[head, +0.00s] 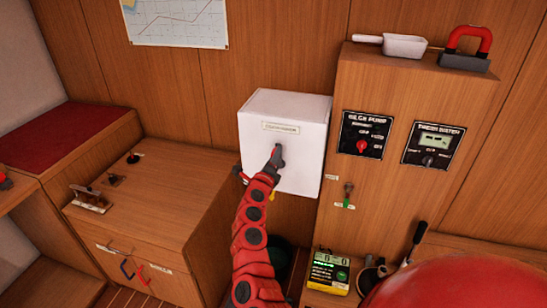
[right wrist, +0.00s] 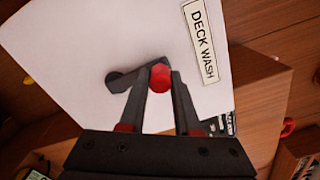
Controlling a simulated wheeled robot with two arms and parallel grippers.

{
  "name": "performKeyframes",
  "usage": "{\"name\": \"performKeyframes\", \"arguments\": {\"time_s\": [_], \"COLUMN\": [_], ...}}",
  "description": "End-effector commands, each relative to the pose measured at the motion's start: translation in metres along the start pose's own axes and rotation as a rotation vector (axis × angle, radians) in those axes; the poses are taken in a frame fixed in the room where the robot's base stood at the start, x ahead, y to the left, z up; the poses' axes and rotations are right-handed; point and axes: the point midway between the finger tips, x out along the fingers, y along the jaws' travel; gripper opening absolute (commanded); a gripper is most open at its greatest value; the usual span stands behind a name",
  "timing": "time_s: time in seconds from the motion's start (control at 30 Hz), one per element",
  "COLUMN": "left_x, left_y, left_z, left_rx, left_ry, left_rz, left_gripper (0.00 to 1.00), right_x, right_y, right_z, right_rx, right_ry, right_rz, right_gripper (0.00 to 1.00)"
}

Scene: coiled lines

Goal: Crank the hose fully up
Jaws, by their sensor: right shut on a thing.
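The white hose box (head: 285,108) is fixed to the wooden wall in the middle of the head view. In the right wrist view its face (right wrist: 80,45) carries a "DECK WASH" label (right wrist: 201,42). A dark crank arm (right wrist: 125,80) ends in a red knob (right wrist: 160,78), pointing right of its pivot in that view. My right gripper (head: 277,156) is at the box's front, its fingers (right wrist: 160,88) shut around the knob. A small yellow piece (head: 272,195) shows below the box; I cannot tell whether it is the hose end. My left gripper is out of view.
A wooden cabinet (head: 395,90) stands right of the box, with a bilge pump panel (head: 364,135), a fresh water panel (head: 433,145), a white scoop (head: 400,45) and a red-handled item (head: 467,45) on top. A lower wooden cabinet (head: 150,200) stands left.

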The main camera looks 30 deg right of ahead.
Motion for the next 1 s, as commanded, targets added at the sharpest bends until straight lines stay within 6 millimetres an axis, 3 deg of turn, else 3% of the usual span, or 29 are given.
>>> {"name": "performKeyframes", "arguments": {"time_s": [0.33, 0.37, 0.5, 0.83, 1.0], "left_x": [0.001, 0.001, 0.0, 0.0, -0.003], "left_y": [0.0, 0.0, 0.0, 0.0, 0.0], "left_z": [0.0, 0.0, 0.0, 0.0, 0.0], "left_rx": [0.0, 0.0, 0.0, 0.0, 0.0], "left_ry": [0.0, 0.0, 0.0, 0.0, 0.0], "left_rz": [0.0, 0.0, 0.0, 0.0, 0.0], "left_gripper": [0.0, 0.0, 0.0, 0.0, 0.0], "right_x": [0.001, 0.001, 0.001, -0.001, -0.018], "right_y": [-0.005, -0.005, -0.003, -0.001, 0.001], "right_z": [-0.001, -0.001, -0.001, -0.001, -0.001], "right_rx": [0.001, 0.001, 0.0, 0.001, 0.005], "right_ry": [0.002, 0.002, 0.002, 0.001, 0.003], "right_rz": [-0.008, -0.008, -0.006, -0.002, 0.0], "right_gripper": [0.0, 0.37, 0.62, 0.62, 0.62]}}
